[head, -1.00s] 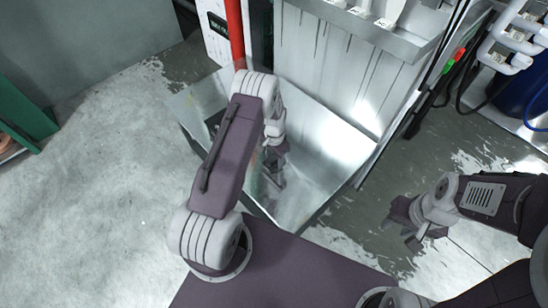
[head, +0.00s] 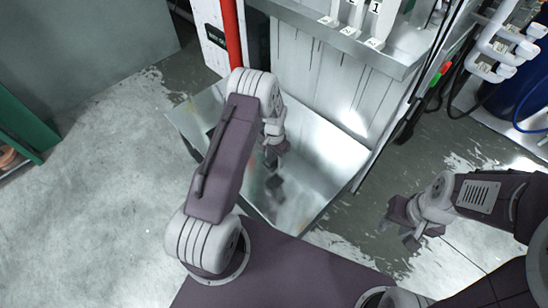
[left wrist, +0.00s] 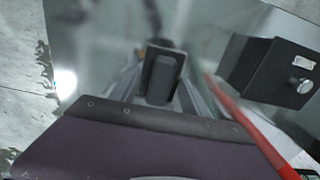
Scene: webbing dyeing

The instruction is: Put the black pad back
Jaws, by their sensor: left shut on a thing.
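My left gripper (head: 274,158) hangs over a shiny metal tray-like surface in the head view. In the left wrist view, its grey fingers (left wrist: 160,98) are shut on a small black pad (left wrist: 164,76), seen end-on with rounded corners. In the head view the pad is too small and dark to make out apart from the gripper, and a dark blurred reflection shows below it. My right gripper (head: 400,222) is off to the right above the floor, looks open, and holds nothing that I can see.
The shiny metal surface (head: 325,160) lies before a tall pale panel (head: 320,75). A red pole (head: 231,35) stands behind my left arm. A shelf (head: 385,60) with white labelled parts is above. A dark box with a knob (left wrist: 272,72) shows in the left wrist view.

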